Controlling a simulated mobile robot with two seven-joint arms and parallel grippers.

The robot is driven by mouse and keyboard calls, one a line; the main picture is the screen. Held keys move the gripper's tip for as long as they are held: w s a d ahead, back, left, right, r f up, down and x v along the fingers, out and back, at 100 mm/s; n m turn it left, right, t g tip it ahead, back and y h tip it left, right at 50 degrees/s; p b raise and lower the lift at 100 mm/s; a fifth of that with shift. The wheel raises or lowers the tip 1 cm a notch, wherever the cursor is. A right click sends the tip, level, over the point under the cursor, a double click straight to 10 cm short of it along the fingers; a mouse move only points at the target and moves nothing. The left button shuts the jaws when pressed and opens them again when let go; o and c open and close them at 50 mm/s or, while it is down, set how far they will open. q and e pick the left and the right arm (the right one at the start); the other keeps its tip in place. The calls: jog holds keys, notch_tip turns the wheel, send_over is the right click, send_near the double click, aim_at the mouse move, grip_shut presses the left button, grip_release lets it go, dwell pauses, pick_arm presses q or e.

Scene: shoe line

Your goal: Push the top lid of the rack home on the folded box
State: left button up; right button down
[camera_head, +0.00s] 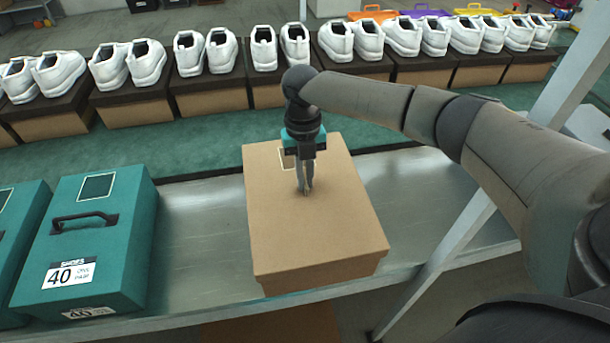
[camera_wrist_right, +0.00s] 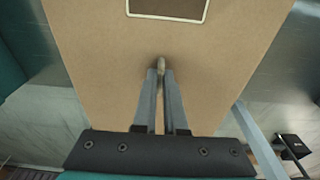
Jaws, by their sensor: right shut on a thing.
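The folded box (camera_head: 321,285) is brown cardboard and stands on the metal shelf. The top lid (camera_head: 340,225) lies over it as a flat brown panel, with a lower edge showing at the front right; whether it sits fully down I cannot tell. My right gripper (camera_head: 304,190) points straight down at the middle of the lid. In the right wrist view its fingers (camera_wrist_right: 161,75) are together at a small pale piece on the lid (camera_wrist_right: 105,55). A framed dark rectangle marks the lid's far part. My left gripper is not in view.
The metal shelf (camera_head: 205,225) is bare between the brown box and a teal shoe box (camera_head: 125,215) with a handle. Another teal box (camera_head: 15,230) is at the left edge. White shoes on brown boxes (camera_head: 210,97) line the back. A slanted metal post (camera_head: 445,245) stands at right.

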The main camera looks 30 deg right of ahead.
jog(key=c, duration=0.9)
grip_release()
notch_tip(320, 180, up, 15)
jog(key=w+p, duration=0.1)
jog(key=p, duration=0.1)
jog(key=shift+w+d, duration=0.2)
jog(key=shift+w, duration=0.2)
jog(key=shift+s, duration=0.1)
